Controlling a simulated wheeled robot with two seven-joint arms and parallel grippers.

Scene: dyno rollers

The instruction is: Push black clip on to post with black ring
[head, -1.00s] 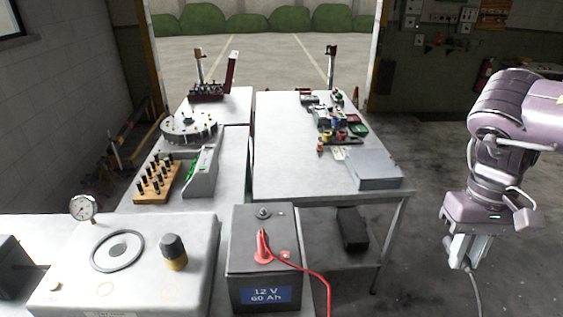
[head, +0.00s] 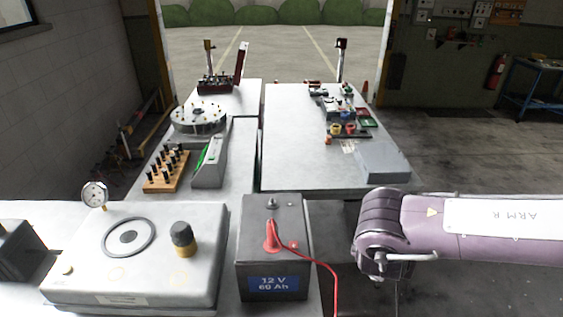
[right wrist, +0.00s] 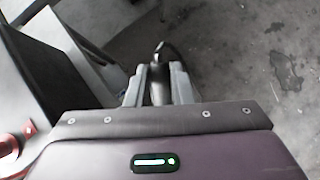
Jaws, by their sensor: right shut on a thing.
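The battery (head: 258,232) is a dark box labelled 12 V 60 Ah at the front of the head view. A red clip (head: 271,238) sits on its near post, with a red cable running off right. The other post (head: 272,203), a small grey stub, stands bare at the back of the battery top; its ring colour is too small to tell. In the right wrist view my right gripper (right wrist: 158,86) is shut on the black clip (right wrist: 160,60), over the floor. The gripper and clip do not show in the head view. My left gripper is not in view.
A light bench unit (head: 135,250) with a gauge (head: 95,193) and a black knob stands left of the battery. A table (head: 295,160) with a grey box (head: 383,163) and small parts lies beyond. Floor is open at right.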

